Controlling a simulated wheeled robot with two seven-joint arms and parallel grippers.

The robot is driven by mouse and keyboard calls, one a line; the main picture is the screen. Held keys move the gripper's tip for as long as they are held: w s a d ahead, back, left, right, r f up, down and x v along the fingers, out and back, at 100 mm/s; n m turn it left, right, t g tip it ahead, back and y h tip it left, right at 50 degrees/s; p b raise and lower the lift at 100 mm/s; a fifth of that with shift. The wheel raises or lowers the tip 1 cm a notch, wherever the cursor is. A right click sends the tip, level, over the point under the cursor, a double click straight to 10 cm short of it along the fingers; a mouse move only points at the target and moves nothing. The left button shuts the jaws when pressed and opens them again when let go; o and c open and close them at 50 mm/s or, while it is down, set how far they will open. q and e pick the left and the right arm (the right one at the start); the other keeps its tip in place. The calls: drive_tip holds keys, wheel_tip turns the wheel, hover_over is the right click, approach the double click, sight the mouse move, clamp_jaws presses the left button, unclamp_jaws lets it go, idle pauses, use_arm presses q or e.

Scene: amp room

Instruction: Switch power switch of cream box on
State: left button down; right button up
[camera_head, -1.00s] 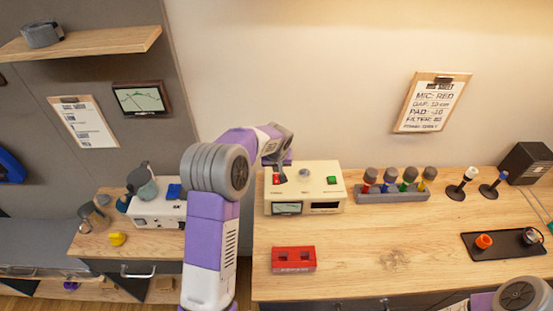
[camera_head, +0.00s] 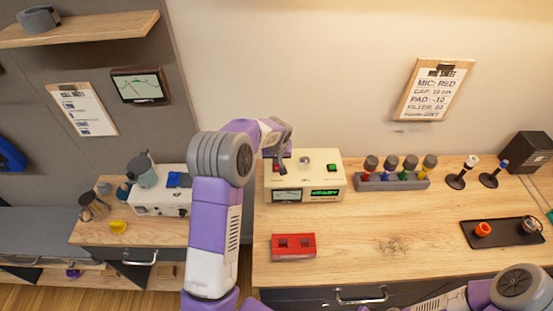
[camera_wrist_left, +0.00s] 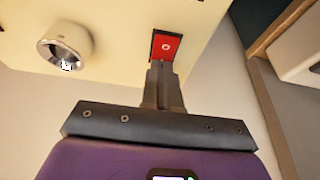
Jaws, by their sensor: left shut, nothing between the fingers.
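The cream box (camera_head: 332,188) stands on the wooden bench, with a knob (camera_head: 304,160) and a green button (camera_head: 332,168) on top. Its front has a meter and a small display (camera_head: 325,193) lit with green characters. My left gripper (camera_head: 282,170) points down over the left part of the box top. In the left wrist view its closed fingers (camera_wrist_left: 158,70) are at the lower edge of the red power switch (camera_wrist_left: 166,45), which bears a white ring mark. I cannot tell whether they touch. The fingers hide part of the switch in the head view. My right gripper is out of view.
A red block (camera_head: 293,247) lies in front of the box. A black tray (camera_head: 505,243) lies at far right. A white device (camera_head: 150,204) stands left.

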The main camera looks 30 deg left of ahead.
use_arm(q)
drive_tip(key=shift+s+f, duration=0.15)
drive_tip(key=shift+s+d+f+b, duration=0.1)
drive_tip(key=shift+s+d+b, duration=0.15)
drive_tip(key=shift+b, duration=0.1)
drive_tip(key=shift+s+d, duration=0.25)
drive_tip(key=shift+s, duration=0.15)
drive_tip(key=shift+r, duration=0.25)
drive_tip(key=shift+r, duration=0.25)
drive_tip(key=v, duration=0.1)
drive_tip(key=p+v, duration=0.1)
drive_tip(key=v, duration=0.1)
drive_tip(key=w+p+v, duration=0.1)
drive_tip(key=shift+s+a+r, duration=0.1)
drive_tip(key=shift+a+r, duration=0.1)
drive_tip(key=shift+r, duration=0.2)
drive_tip(key=v, duration=0.9)
drive_tip(key=shift+b, duration=0.35)
